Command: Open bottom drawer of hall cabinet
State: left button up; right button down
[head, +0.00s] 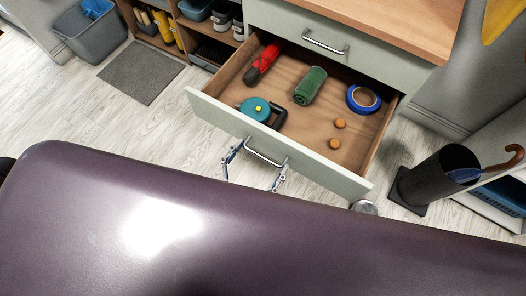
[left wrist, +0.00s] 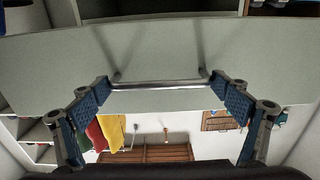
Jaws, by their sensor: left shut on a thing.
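The hall cabinet's lower drawer (head: 290,148) stands pulled out in the head view, below a shut drawer (head: 340,33). Its pale front carries a metal bar handle (head: 266,156). My left gripper (head: 262,154) is at this handle, with one finger at each end of the bar. In the left wrist view the handle (left wrist: 160,86) spans between the two fingertips of my left gripper (left wrist: 158,89), which is shut on it. Inside the drawer lie a red tool, a green roll, blue tape, a teal tape measure and two round knobs. My right gripper is out of view.
A dark umbrella stand (head: 436,180) stands on the floor to the right of the drawer. A grey mat (head: 141,72) and a grey bin (head: 92,38) are at the left. The wooden floor (head: 120,125) left of the drawer is clear.

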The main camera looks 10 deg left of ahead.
pick_arm(q)
jog(key=o, duration=1.4)
jog(key=shift+s, duration=0.1)
jog(key=v, duration=1.2)
